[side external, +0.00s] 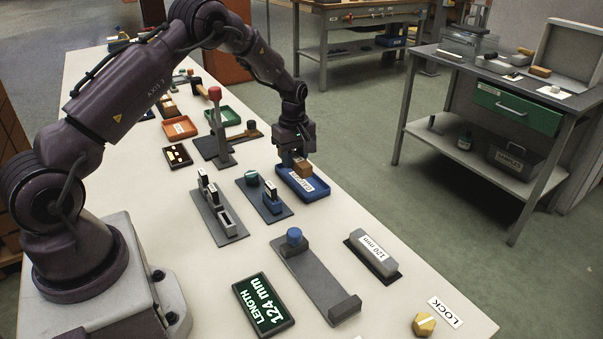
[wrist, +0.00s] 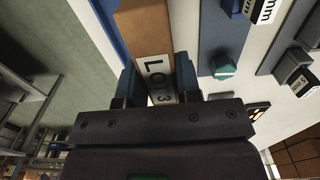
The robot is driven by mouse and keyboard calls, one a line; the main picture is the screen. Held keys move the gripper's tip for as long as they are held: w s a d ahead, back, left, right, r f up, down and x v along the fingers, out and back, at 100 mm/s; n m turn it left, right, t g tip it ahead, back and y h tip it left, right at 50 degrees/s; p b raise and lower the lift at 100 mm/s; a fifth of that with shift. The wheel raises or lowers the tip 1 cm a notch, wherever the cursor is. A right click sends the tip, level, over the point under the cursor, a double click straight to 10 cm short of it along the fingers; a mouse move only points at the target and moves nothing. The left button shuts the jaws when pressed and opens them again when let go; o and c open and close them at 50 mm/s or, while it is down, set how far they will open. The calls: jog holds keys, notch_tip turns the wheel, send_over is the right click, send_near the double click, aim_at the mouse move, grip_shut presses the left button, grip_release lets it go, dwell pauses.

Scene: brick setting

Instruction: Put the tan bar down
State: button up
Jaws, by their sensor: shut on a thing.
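The tan bar (side external: 303,169) is a small block held in the fingers of my gripper (side external: 297,160), at the blue tray (side external: 318,192) on the right side of the white table. In the wrist view the bar (wrist: 143,28) shows a white label reading "LOT 3". My gripper (wrist: 158,75) has one dark finger on each side of it and is shut on it. The tray carries a white label on its near part. Whether the bar's underside touches the tray floor is hidden.
A dark plate with a teal knob and blue block (side external: 271,203) lies just left of the tray. A red-knobbed lever stand (side external: 217,130) rises behind it. A grey gauge block marked 120 mm (side external: 373,255) lies nearer. The table's right edge is close beside the tray.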

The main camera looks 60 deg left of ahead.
aim_at(302, 181)
jog(key=w+f, duration=0.1)
jog(key=w+a+f, duration=0.1)
jog(key=f, duration=0.1)
jog(key=shift+w+a+f, duration=0.1)
jog(key=shift+w+f, duration=0.15)
jog(key=shift+w, duration=0.15)
jog(key=shift+f, duration=1.55)
jog(key=shift+f, duration=0.15)
jog(key=o, duration=0.7)
jog(key=shift+c, duration=0.2)
